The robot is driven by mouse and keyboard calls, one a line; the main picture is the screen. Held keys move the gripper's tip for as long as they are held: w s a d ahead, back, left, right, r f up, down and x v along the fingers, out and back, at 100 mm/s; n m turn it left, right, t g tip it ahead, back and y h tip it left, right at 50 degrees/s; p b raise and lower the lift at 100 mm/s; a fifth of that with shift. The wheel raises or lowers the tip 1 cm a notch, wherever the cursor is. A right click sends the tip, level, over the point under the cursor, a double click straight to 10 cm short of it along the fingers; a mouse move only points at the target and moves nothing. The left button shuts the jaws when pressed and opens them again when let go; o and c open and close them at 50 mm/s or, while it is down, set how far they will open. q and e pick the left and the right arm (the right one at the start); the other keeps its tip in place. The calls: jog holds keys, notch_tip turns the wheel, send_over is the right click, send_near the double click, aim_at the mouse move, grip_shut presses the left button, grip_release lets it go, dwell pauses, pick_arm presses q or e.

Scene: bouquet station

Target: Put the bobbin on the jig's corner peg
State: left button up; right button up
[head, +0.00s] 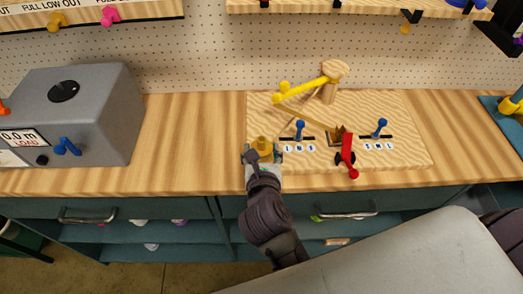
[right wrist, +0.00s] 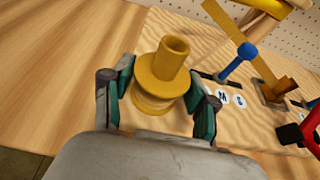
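The bobbin (head: 262,143), an ochre spool with a flange and a raised tube, stands about upright at the front left corner of the pale wooden jig (head: 390,103). It also shows in the right wrist view (right wrist: 163,77). My right gripper (head: 262,156) is around it, with one green-padded finger on each side. In the right wrist view (right wrist: 162,95) the fingers are spread, with narrow gaps beside the lower flange. I see no corner peg; the bobbin's underside is hidden, so I cannot tell whether it sits on one. My left gripper is out of view.
The jig carries blue levers (head: 299,129), a red clamp (head: 346,158) and a wooden post with a yellow arm (head: 305,90). A grey machine (head: 80,105) stands at left. The bench (head: 190,135) between it and the jig is clear. Shelves hang above.

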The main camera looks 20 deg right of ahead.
aim_at(262, 156)
jog(key=o, duration=0.3)
jog(key=shift+r, duration=0.1)
jog(key=shift+s+r, duration=0.15)
jog(key=shift+s, duration=0.05)
jog(key=p+v, duration=0.1)
jog(key=v, duration=0.6)
